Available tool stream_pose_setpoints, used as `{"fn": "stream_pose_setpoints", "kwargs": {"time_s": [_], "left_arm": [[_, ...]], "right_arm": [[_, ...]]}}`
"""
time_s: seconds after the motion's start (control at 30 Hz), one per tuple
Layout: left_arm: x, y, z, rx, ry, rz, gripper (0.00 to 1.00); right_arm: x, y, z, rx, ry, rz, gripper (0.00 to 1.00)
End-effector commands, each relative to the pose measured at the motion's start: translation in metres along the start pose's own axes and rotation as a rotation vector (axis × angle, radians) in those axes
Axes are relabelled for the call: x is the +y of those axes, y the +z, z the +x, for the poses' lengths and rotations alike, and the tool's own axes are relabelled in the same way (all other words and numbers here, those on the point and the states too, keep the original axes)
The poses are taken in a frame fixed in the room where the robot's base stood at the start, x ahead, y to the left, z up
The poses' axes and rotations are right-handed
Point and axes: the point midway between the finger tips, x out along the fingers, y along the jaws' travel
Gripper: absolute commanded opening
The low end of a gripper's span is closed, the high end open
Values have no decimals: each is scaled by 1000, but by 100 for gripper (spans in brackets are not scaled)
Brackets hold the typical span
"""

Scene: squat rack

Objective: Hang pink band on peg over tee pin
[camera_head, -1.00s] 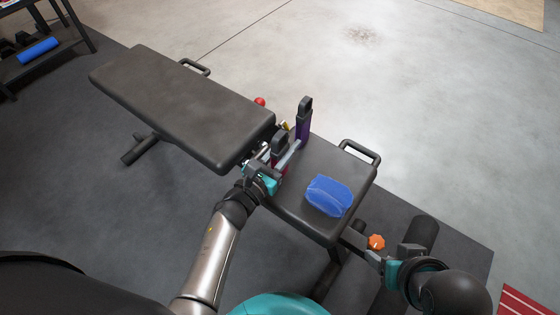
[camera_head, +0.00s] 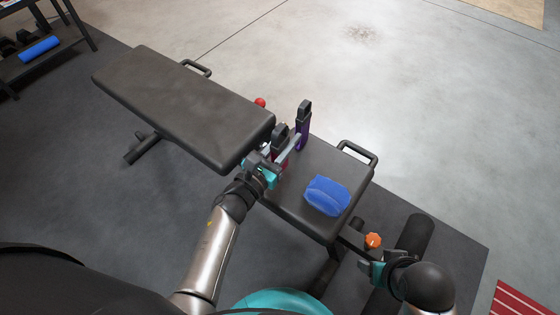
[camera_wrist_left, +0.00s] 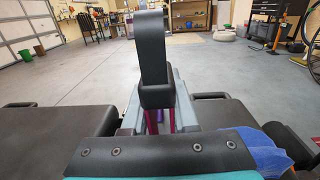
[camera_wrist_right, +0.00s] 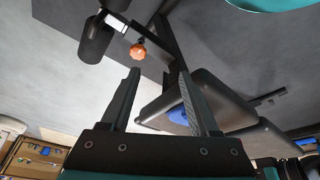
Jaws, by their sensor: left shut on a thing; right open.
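My left gripper (camera_head: 277,160) is shut on the pink band (camera_head: 283,158), just above the bench seat. The band has a black top loop (camera_head: 280,132). In the left wrist view the black loop (camera_wrist_left: 152,50) stands up between the grey fingers, with a pink strap (camera_wrist_left: 172,120) below it. A purple band (camera_head: 303,134) with a black top stands upright just beyond the gripper. My right gripper (camera_wrist_right: 158,85) is open and empty, low near the bench's front end. I cannot make out the peg or the tee pin.
A padded black bench has a long back pad (camera_head: 185,105) and a seat (camera_head: 325,165). A folded blue item (camera_head: 327,195) lies on the seat. An orange knob (camera_head: 373,240) is near my right gripper. Open concrete floor (camera_head: 420,120) lies beyond.

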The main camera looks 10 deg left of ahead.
Motion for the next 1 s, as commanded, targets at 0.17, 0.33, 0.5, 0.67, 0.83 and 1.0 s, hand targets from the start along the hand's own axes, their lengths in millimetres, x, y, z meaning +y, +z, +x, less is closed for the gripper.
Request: {"fn": "stream_pose_setpoints", "kwargs": {"time_s": [0.17,0.33,0.5,0.67,0.83,1.0], "left_arm": [[0,6,0,-1,-1,1,0],[0,11,0,-1,-1,1,0],[0,16,0,-1,-1,1,0],[0,20,0,-1,-1,1,0],[0,25,0,-1,-1,1,0],[0,30,0,-1,-1,1,0]], "right_arm": [[-1,4,7,-14,-2,-1,62],[-1,9,14,-26,-2,-1,62],[-1,14,22,-38,-3,-2,62],[-2,18,28,-48,-4,-2,62],[-2,24,34,-61,-4,-3,62],[-2,30,41,-72,-5,-4,62]]}}
